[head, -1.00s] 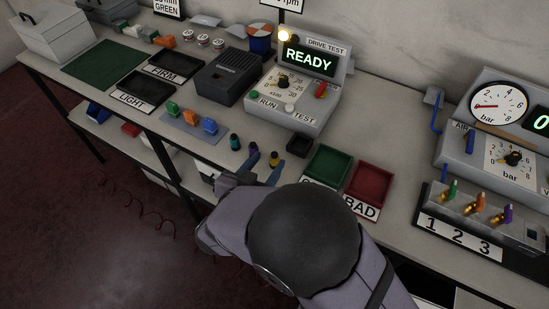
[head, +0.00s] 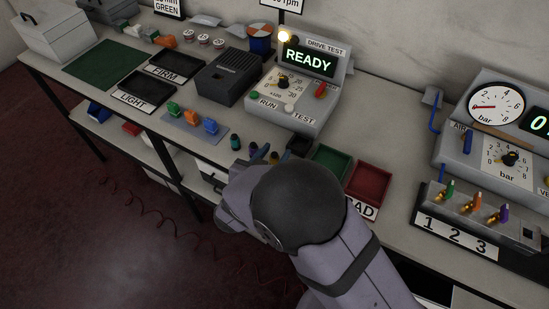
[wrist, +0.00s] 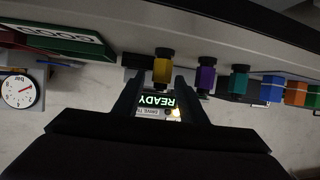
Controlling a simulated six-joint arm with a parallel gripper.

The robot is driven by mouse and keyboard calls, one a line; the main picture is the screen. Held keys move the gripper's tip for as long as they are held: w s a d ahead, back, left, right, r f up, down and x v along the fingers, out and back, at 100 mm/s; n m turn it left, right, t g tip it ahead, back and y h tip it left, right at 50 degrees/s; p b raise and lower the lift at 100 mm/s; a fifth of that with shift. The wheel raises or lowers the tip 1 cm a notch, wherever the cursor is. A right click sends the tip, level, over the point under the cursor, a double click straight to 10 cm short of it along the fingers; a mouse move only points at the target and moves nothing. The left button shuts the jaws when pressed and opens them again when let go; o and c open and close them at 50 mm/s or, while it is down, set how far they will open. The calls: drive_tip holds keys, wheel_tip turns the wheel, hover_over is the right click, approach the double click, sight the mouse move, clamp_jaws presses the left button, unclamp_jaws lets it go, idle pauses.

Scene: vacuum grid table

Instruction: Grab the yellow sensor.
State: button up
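The yellow sensor (wrist: 162,70), with dark ends, shows in the wrist view between the tips of my gripper (wrist: 156,80). My gripper is open, with a finger on each side of it; I cannot tell whether either touches. In the head view, the yellow sensor (head: 274,157) is small and partly hidden between the fingers. A purple sensor (wrist: 206,76) and a teal sensor (wrist: 239,80) stand in a row beside it, the purple one close to one finger.
Green (head: 330,162) and red (head: 369,181) trays lie right of the sensors. The drive test box (head: 290,100) stands behind. Orange, green and blue blocks sit on a blue mat (head: 187,128) at left. The table's front edge is close to my arm.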

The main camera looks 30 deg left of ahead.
clamp_jaws()
